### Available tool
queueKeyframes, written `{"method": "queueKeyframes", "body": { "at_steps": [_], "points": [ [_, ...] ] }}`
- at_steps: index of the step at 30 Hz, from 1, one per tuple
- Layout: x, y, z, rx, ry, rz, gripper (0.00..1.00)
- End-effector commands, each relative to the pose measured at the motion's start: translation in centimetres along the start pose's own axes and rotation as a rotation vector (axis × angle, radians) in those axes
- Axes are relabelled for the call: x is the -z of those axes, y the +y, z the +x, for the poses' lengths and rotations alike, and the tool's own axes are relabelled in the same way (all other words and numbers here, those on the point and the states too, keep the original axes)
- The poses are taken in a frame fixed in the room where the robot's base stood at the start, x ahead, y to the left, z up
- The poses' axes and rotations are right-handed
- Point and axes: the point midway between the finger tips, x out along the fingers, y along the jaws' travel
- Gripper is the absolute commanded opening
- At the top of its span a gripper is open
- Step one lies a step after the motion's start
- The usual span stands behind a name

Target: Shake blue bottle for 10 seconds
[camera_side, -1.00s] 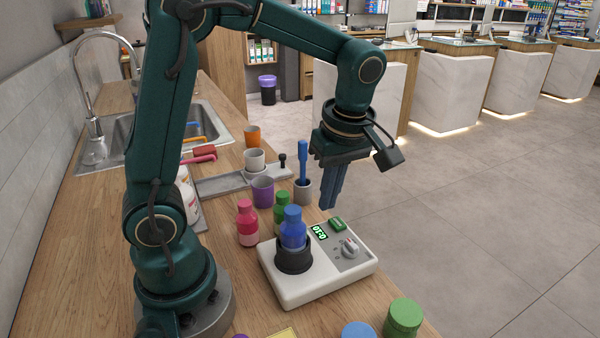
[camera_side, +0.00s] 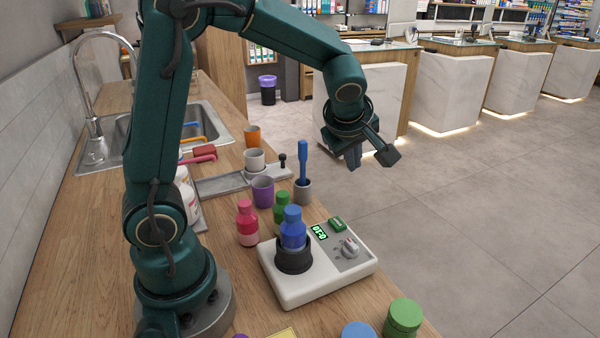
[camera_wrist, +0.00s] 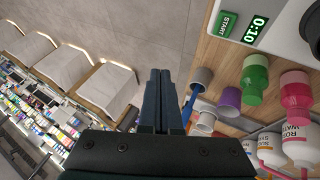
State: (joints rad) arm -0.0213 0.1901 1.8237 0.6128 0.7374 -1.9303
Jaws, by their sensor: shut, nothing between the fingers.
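The blue bottle (camera_side: 293,228) stands upright in the black holder (camera_side: 294,260) of the white shaker (camera_side: 325,285). The shaker's display (camera_side: 320,232) reads 0:10. A green START button (camera_side: 337,223) sits beside the display, and both also show in the wrist view, the button (camera_wrist: 226,24) at the top. A grey knob (camera_side: 350,247) is on the same panel. My gripper (camera_side: 353,166) is shut and empty, raised above and beyond the shaker, away from the bottle. In the wrist view its fingers (camera_wrist: 160,75) are together.
A pink bottle (camera_side: 247,225) and a green bottle (camera_side: 281,212) stand left of the shaker. A purple cup (camera_side: 262,191) and a grey cup holding a blue tool (camera_side: 302,165) are behind. A green jar (camera_side: 403,318) stands in front. Open floor lies to the right.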

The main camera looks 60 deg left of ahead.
Motion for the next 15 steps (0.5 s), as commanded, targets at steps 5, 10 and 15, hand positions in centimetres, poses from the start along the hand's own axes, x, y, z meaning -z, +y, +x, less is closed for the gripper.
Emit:
{"method": "queueKeyframes", "body": {
  "at_steps": [5,10,15],
  "points": [
    [2.2,4.4,-0.2,-0.305,0.048,0.088,0.00],
    [2.0,6.9,-1.6,-0.536,0.003,0.229,0.00],
    [0.2,6.7,-3.1,-0.680,-0.114,0.413,0.00]
  ]
}}
